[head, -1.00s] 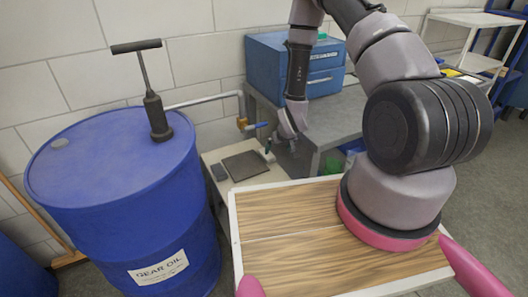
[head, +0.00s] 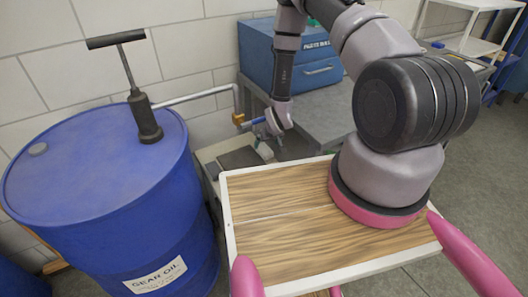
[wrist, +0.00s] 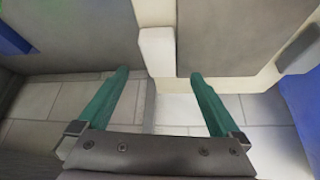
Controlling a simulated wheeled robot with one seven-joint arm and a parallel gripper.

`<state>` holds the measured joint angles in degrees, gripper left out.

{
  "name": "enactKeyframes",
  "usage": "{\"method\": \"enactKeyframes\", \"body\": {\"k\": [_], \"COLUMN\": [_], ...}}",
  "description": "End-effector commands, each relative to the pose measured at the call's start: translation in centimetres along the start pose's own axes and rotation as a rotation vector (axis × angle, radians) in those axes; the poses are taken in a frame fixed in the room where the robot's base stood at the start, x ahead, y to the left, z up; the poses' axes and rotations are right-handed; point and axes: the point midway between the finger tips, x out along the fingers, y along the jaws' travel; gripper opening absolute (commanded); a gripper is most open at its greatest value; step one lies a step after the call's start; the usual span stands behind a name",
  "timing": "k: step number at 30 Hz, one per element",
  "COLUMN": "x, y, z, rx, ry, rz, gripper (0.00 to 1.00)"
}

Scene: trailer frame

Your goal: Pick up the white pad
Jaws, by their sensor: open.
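The white pad (wrist: 157,52) is a small pale block in the wrist view, at the edge of a cream stand. It lies just past the fingertips, in line with the gap between them. My gripper (wrist: 159,73) has two teal fingers spread apart with nothing between them. In the head view my gripper (head: 268,150) is low beside the stand, between the drum and the grey bench. I cannot make out the pad there.
The cream stand (head: 208,154) holds a dark flat plate (head: 240,158). A blue gear oil drum (head: 95,180) with a hand pump (head: 146,115) stands at left. A grey bench (head: 310,105) with a blue drawer box (head: 315,74) is behind. A pipe (head: 195,97) runs above the stand.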

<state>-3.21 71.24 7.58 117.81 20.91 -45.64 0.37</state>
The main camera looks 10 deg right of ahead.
Motion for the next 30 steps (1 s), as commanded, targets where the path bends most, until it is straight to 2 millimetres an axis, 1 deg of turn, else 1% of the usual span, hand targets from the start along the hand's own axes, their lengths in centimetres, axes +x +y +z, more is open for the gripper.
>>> {"method": "enactKeyframes", "body": {"k": [2, 5, 12, 15, 23, 26, 27, 30], "x": [0.2, 1.1, 4.9, 5.8, 6.0, 6.0, 6.0, 6.0], "y": [0.0, 0.0, 0.0, 0.0, 0.0, 0.0, 0.0, 0.0], "z": [0.0, 0.1, 0.0, 0.0, 0.0, 0.0, 0.0, 0.0], "rx": [0.0, 0.0, 0.0, 0.0, -0.001, -0.001, -0.001, -0.001], "ry": [0.0, -0.001, 0.0, -0.001, 0.0, 0.0, 0.0, 0.0], "rz": [0.0, 0.0, 0.0, 0.0, 0.0, 0.0, 0.0, 0.0], "gripper": [1.0, 1.0, 1.0, 1.0, 1.0, 0.66, 0.5, 0.16]}}
